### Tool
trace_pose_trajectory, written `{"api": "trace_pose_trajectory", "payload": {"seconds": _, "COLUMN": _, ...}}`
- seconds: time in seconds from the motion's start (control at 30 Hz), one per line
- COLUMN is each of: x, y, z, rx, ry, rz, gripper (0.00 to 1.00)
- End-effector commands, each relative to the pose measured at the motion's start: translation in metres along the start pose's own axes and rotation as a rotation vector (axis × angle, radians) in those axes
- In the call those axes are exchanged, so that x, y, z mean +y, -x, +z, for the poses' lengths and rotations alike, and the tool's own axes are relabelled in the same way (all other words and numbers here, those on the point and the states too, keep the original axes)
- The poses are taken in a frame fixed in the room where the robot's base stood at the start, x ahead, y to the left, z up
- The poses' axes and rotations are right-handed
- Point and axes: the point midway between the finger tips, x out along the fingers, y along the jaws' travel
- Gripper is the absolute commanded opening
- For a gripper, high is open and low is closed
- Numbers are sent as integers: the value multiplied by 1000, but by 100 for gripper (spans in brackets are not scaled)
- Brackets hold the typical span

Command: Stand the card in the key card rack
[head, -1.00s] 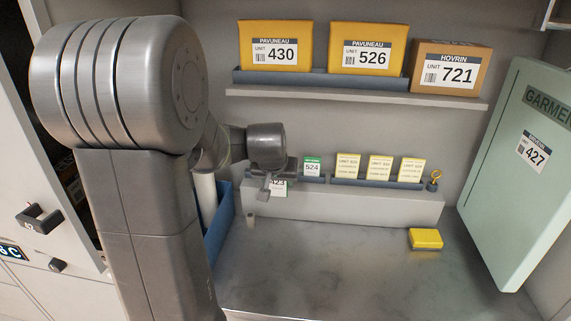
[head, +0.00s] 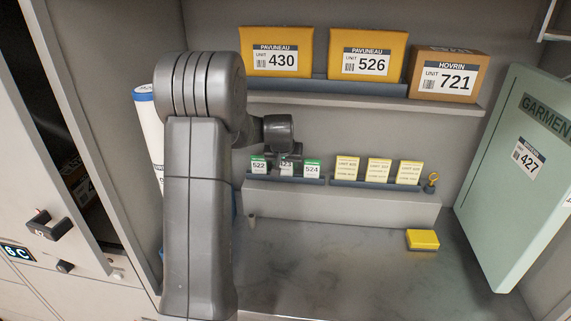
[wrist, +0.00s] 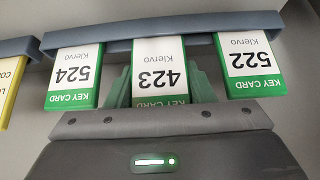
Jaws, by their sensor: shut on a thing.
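The 423 card (wrist: 158,72), white with a green band, is held between the two green fingers of my gripper (wrist: 160,92) in the wrist view. My gripper (head: 286,156) is shut on the card's green end. The card (head: 286,169) also shows in the head view, between the 522 card (head: 258,166) and the 524 card (head: 312,169). The blue-grey key card rack (wrist: 200,22) holds those two cards upright. In the wrist view, the held card's far end meets the rack's front lip and appears to pass behind it; its seating depth is hidden.
Yellow cards (head: 380,171) stand in a neighbouring rack (head: 375,185) on the right. A yellow block (head: 422,239) lies on the counter (head: 330,255). A shelf (head: 370,101) with parcels is above. A green garment box (head: 515,180) leans at the right.

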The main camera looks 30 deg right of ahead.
Motion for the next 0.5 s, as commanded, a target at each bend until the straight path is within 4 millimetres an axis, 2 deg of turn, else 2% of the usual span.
{"api": "trace_pose_trajectory", "payload": {"seconds": 0.1, "x": 0, "y": -8, "z": 6, "rx": -1, "ry": 0, "rz": 0, "gripper": 27}}
{"api": "trace_pose_trajectory", "payload": {"seconds": 0.4, "x": 0, "y": -12, "z": 8, "rx": 0, "ry": 0, "rz": 0, "gripper": 27}}
{"api": "trace_pose_trajectory", "payload": {"seconds": 0.43, "x": 0, "y": -11, "z": 7, "rx": 1, "ry": 0, "rz": 0, "gripper": 52}}
{"api": "trace_pose_trajectory", "payload": {"seconds": 0.5, "x": 0, "y": -10, "z": 7, "rx": 1, "ry": 0, "rz": 0, "gripper": 66}}
